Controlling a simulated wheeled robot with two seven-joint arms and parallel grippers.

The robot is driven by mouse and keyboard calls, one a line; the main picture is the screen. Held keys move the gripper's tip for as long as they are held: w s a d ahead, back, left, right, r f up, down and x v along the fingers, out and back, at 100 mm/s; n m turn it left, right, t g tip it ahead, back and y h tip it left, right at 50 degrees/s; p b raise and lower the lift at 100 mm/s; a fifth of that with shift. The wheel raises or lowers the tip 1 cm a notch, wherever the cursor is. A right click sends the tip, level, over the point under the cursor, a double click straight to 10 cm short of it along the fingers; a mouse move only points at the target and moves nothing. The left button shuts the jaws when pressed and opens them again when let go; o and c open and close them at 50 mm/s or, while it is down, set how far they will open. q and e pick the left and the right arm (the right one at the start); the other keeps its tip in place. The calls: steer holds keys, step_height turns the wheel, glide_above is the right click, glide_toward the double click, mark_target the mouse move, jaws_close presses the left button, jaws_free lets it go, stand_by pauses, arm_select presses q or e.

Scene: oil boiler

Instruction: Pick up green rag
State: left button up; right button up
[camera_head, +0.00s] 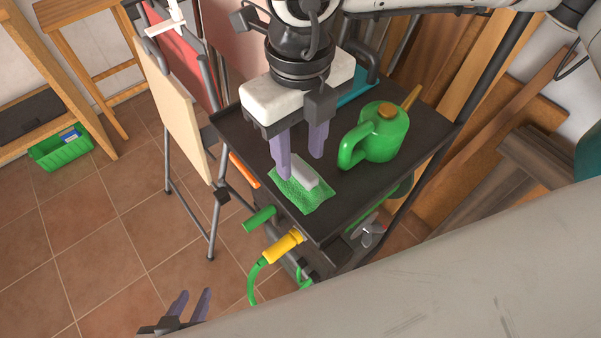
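The green rag (312,200) lies flat on the dark top of a cart (365,190), near its left edge. A light grey block (304,174) sits on the rag. My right gripper (301,167) is above the cart, pointing down, with its two purple fingers apart. Its left fingertip overlaps the rag's upper left side in the picture; its right fingertip is just beyond the block. I cannot tell whether either touches. The fingers hide part of the rag's far side. My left gripper (195,292) is at the bottom left, away from the rag, fingers apart and empty.
A green watering can (382,134) stands on the cart right of the rag. A yellow and green hose nozzle (282,247) hangs at the cart's near side. A folding board (172,110) stands to the left. A green bin (62,150) is on the tiled floor.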

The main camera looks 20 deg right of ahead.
mark_target(301, 168)
step_height(301, 168, down, 3)
steer(key=shift+f, duration=0.15)
steer(key=shift+c, duration=0.4)
jaws_close()
step_height(301, 168, up, 18)
stand_by(0.4)
